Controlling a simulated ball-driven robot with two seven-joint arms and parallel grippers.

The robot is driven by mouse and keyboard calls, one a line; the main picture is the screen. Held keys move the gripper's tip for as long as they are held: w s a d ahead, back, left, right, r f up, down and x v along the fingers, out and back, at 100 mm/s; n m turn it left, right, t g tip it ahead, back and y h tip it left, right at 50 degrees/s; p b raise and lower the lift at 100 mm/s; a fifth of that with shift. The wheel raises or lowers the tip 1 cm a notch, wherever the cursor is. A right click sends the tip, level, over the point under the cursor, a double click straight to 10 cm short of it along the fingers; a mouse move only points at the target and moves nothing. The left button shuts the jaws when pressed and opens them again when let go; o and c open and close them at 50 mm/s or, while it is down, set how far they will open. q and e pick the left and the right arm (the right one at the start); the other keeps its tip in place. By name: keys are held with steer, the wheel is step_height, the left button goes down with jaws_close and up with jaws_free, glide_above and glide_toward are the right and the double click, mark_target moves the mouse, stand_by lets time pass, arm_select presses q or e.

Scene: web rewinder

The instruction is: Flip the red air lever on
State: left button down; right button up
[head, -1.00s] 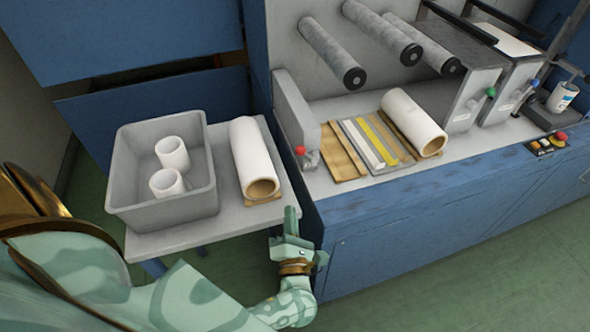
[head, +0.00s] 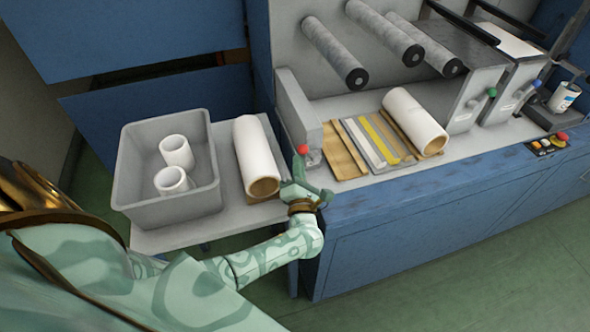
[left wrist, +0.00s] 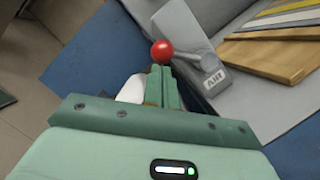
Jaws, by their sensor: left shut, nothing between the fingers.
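The red air lever (head: 303,149) is a small red ball on a short grey arm at the left end of the machine bench. In the left wrist view the red ball (left wrist: 162,51) is just beyond the fingertips, and its metal arm runs right to a grey block marked AIR (left wrist: 210,77). My left gripper (head: 299,168) is shut and empty, its tips close below the ball. In the left wrist view my shut fingers (left wrist: 161,72) point at the ball; I cannot tell whether they touch it. My right gripper is not in view.
A side table (head: 160,239) left of the bench carries a grey bin (head: 170,212) with two white rolls and a larger white roll (head: 256,150). Wooden and coloured strips (head: 372,143) lie right of the lever. Grey rollers (head: 335,53) stick out above.

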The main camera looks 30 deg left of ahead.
arm_select(q)
steer(key=shift+r, duration=0.1)
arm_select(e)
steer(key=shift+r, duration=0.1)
arm_select(q)
steer(key=shift+d+r+m+p, duration=0.1)
steer(key=shift+r+m+p, duration=0.05)
steer(key=shift+m+p, duration=0.25)
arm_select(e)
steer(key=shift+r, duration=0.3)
